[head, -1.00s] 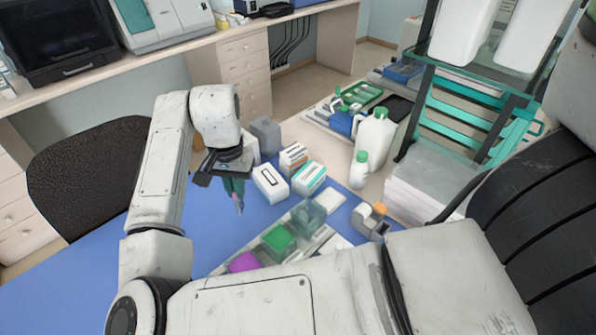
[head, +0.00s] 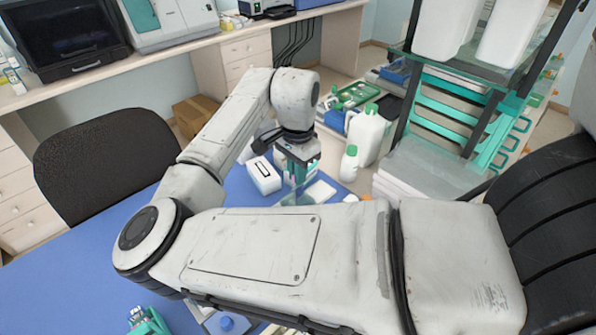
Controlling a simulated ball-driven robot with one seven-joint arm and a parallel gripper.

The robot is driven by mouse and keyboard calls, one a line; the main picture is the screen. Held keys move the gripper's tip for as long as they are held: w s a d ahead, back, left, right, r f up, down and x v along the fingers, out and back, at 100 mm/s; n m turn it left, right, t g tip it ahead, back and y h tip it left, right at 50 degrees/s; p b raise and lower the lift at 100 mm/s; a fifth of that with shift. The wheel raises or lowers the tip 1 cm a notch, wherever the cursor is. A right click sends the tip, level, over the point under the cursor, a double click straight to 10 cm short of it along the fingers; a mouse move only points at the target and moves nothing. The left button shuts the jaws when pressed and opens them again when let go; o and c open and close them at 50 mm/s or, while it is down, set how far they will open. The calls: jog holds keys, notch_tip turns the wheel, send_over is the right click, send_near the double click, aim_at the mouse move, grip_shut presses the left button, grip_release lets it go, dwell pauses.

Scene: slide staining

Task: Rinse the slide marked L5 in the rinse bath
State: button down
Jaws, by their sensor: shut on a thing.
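My gripper (head: 297,168) points down at the back of the blue bench mat, shut on a slide. The slide is too small and too hidden by the fingers to make out, and I cannot read its mark. A clear bath (head: 294,199) shows in part just below the fingers. I cannot tell whether the slide's lower end is inside it or above it. The green and purple baths that stood in a row with it are hidden behind my arm.
A white box (head: 264,176) stands left of my gripper. A small white bottle (head: 349,163) and a large white jug (head: 366,135) stand to its right. A teal rack (head: 148,322) shows at the bottom edge. The blue mat (head: 70,270) is clear at left.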

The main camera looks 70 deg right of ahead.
aim_at(297, 199)
jog(key=shift+f+b, duration=2.05)
jog(key=shift+f, duration=1.5)
jog(key=shift+r, duration=0.1)
notch_tip(297, 199, up, 9)
jog(key=p, duration=0.8)
jog(key=shift+r, duration=0.2)
